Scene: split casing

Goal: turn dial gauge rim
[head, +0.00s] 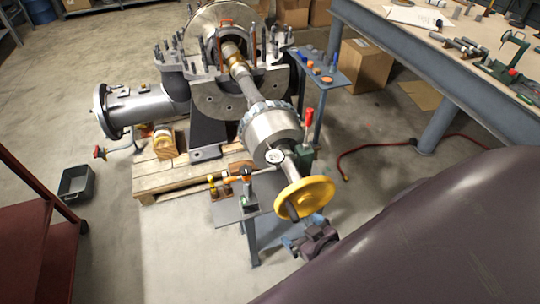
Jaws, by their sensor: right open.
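The dial gauge (274,156) has a small round white face with a dark rim. It sits against the near end of the shaft, below the large silver cylinder, on a thin arm from a small stand with an orange knob (246,173). My right gripper (302,235) is low in the middle, below the yellow handwheel (318,193). It is open, apart from the gauge, and I see nothing between its fingers. The gauge's markings are too small to read. My left gripper is not in view.
The split casing (220,98) with upright studs stands behind on a wooden pallet (150,182). The yellow handwheel is between my right gripper and the gauge.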

